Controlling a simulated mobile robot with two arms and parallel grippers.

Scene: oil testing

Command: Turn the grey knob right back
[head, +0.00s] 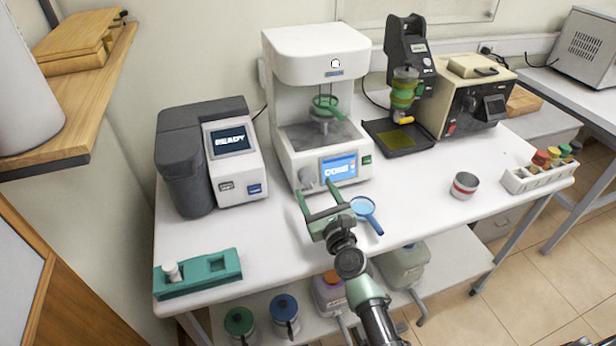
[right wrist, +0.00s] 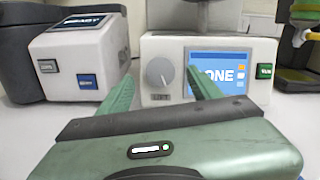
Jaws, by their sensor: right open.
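The grey knob (head: 307,177) is on the front panel of the white testing machine (head: 314,55), left of its blue screen (head: 339,167). In the right wrist view the grey knob (right wrist: 159,73) is round, shows a light pointer mark, and has a "LIFT" label below it. My right gripper (head: 315,190) is open and empty, its green fingers pointing at the panel. In the right wrist view the knob shows between the two fingers, which look short of it; the right finger covers part of the screen. My left gripper is not in view.
A blue magnifier (head: 365,209) lies just right of my right gripper. A grey analyser (head: 234,150) with a "READY" screen stands left of the machine. A teal holder (head: 198,273) is at the front left, a small tin (head: 464,185) at the right. The table front is mostly clear.

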